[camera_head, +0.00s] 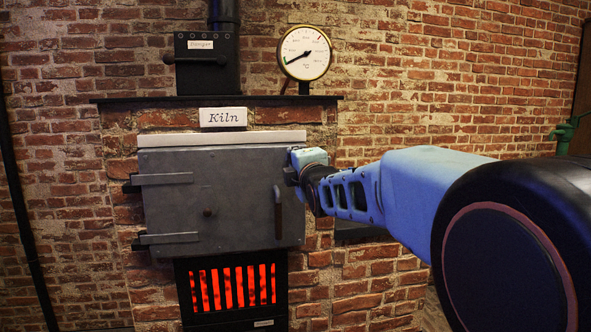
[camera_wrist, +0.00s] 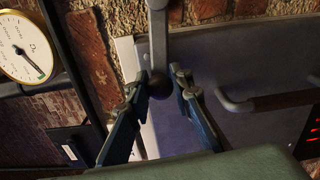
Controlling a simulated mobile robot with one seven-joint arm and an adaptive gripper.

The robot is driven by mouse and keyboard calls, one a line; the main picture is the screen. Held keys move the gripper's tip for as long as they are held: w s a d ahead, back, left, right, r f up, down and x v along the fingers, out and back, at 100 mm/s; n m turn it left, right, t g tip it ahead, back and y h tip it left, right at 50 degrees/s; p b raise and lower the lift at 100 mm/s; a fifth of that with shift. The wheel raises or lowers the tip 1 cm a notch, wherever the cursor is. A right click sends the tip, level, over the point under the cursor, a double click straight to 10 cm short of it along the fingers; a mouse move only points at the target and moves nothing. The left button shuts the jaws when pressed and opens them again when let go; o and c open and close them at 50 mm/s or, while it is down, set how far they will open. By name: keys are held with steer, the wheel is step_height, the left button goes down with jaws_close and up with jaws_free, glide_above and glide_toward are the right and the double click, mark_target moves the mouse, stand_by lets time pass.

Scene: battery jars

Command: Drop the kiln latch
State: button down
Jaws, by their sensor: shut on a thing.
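The kiln door (camera_head: 215,205) is a grey metal plate with hinge straps at its left and looks shut in the head view. The kiln latch (camera_wrist: 158,50) is a grey bar ending in a dark ball knob (camera_wrist: 159,86) in the wrist view. My gripper (camera_wrist: 160,84) is shut on the latch at the knob, one finger on each side. In the head view my gripper (camera_head: 291,172) is at the door's upper right corner and hides most of the latch. The door handle (camera_head: 278,210) is just below it, and also shows in the wrist view (camera_wrist: 268,101).
A glowing red grate (camera_head: 232,286) is below the door. A white slab (camera_head: 222,139) runs along the door's top, under the Kiln sign (camera_head: 223,117). A round gauge (camera_head: 305,53) and a damper box (camera_head: 207,63) stand on the shelf above. Brick wall surrounds the kiln.

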steer(key=shift+d+f+n+b, duration=0.2)
steer(key=shift+f+n+b, duration=0.05)
steer(key=shift+n+b, duration=0.75)
steer(key=c, duration=1.8)
jaws_free()
steer(key=shift+f, duration=0.1)
steer(key=shift+c, duration=0.2)
steer(key=shift+o, duration=0.6)
steer(key=shift+a+f, duration=0.1)
steer(key=shift+f, duration=0.05)
step_height(320, 180, up, 8)
steer(key=shift+r, duration=1.05)
